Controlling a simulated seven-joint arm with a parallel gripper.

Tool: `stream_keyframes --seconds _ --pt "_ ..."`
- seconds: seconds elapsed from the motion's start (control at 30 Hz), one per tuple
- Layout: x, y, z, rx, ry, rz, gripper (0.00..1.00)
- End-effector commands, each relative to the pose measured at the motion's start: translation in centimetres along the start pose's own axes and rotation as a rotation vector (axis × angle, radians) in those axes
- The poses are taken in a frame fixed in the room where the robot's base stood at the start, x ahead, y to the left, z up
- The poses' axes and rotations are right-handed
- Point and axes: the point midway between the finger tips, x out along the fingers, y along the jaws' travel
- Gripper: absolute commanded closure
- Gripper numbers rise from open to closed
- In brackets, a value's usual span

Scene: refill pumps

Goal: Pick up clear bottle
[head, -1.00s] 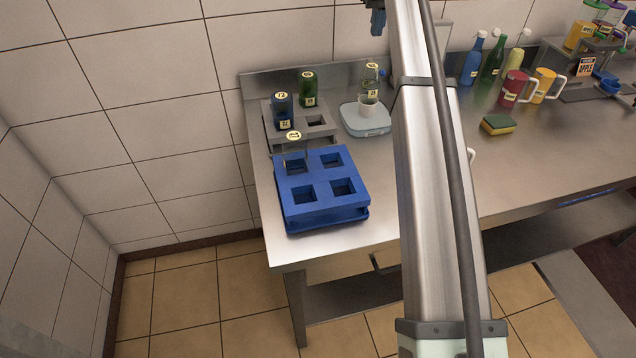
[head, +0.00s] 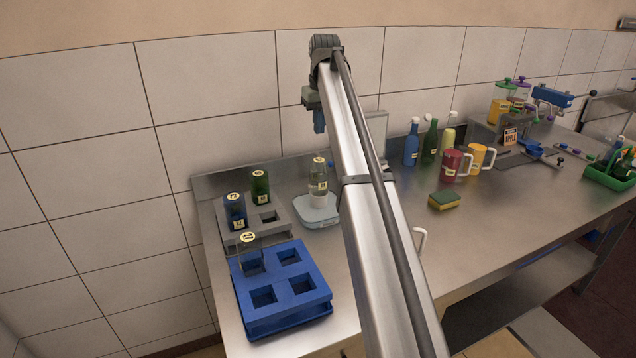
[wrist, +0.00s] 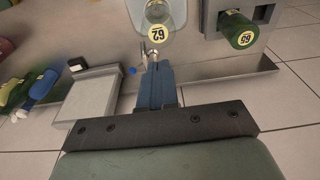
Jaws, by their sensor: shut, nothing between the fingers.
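Another see-through, greyish bottle (head: 251,260) stands in the back-left hole of the blue rack (head: 285,285). My gripper (head: 319,128) is shut and empty, above and beside the bottle on the scale. Its blue fingers also show in the wrist view (wrist: 155,66), apart from the bottle.
A grey rack (head: 268,222) holds a blue bottle (head: 235,212) and a green bottle (head: 260,187). A pale upright panel (head: 376,133) stands behind my arm. Several bottles, two mugs and a sponge (head: 444,201) stand to the right.

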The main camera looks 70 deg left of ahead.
Motion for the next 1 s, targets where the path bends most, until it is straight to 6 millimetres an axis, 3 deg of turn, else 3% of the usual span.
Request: stream_keyframes --seconds 0.27,1.0 --pt "0.0 0.0 0.0 0.0 0.0 0.0 0.98" --pt "0.0 0.0 0.01 0.0 0.0 0.0 0.27"
